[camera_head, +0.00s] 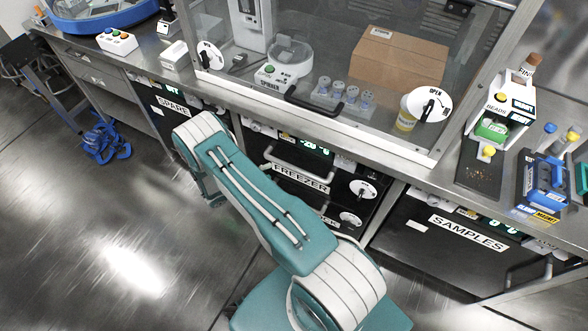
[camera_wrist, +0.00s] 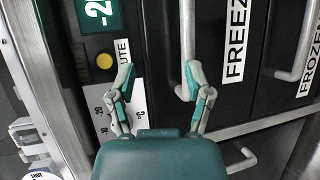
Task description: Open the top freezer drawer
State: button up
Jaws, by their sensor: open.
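The freezer's black top drawer (camera_head: 318,196) carries a FREEZER label and a pale bar handle (camera_head: 300,165) in the head view. In the wrist view, the drawer front (camera_wrist: 220,75) is turned sideways, with its bar handle (camera_wrist: 187,35) running down from the top edge. My gripper (camera_wrist: 159,76) is open, with no object held. Its right finger overlaps the lower end of the handle in the picture; I cannot tell whether they touch. The left finger lies over the panel beside the handle. In the head view, my arm hides the gripper.
A second drawer handle (camera_wrist: 300,45) lies beside the FROZEN label. A yellow button (camera_wrist: 104,61) and a green display (camera_wrist: 97,12) sit left of the gripper. The SAMPLES unit (camera_head: 455,240) is right of the freezer.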

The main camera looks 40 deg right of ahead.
jog(key=t, duration=0.1)
send_near(294, 169)
jog(key=shift+n+h, duration=0.3)
jog(key=shift+n, duration=0.1)
jog(key=d+f, duration=0.1)
jog(key=d, duration=0.2)
jog(key=d+f, duration=0.1)
jog(key=d, duration=0.2)
jog(key=d+f, duration=0.1)
jog(key=d, duration=0.3)
jog(key=shift+w+d, duration=0.1)
jog(key=shift+c, duration=0.3)
grip_shut()
